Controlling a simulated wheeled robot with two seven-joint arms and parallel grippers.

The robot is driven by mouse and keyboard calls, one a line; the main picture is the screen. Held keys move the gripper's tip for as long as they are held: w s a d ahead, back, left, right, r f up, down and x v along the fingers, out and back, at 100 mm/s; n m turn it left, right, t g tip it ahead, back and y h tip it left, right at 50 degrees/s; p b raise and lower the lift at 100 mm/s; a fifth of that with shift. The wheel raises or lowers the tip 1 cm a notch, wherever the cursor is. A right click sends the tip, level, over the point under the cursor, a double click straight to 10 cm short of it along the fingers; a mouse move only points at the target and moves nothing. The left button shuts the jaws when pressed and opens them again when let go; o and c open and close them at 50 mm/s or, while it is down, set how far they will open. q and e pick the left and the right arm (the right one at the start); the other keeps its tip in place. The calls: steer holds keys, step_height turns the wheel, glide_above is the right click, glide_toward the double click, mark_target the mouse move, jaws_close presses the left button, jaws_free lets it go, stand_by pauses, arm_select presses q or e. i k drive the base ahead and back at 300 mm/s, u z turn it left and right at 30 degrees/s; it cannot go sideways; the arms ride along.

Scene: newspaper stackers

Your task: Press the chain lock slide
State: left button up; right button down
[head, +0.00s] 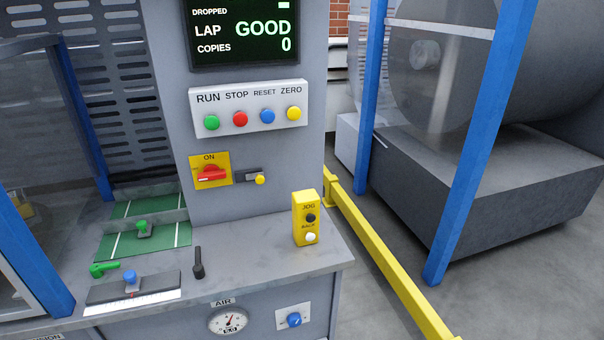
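A small dark slide plate (245,173) is mounted on the grey machine front, just right of the red rotary switch. A round yellow knob (260,179) sits at its right end. It carries no readable label, so I cannot be sure it is the chain lock slide. Neither of my grippers is in view.
The red ON switch (210,174) is left of the slide. A button box (248,108) is above. A yellow JOG box (306,218) stands at the ledge's right. Levers and a blue-knobbed scale (131,288) occupy the ledge. A yellow rail (385,255) runs along the right.

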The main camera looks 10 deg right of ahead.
mark_target(259, 177)
steer(key=k, duration=0.55)
steer(key=z, duration=0.55)
steer(key=i, duration=1.25)
steer(key=u, duration=0.35)
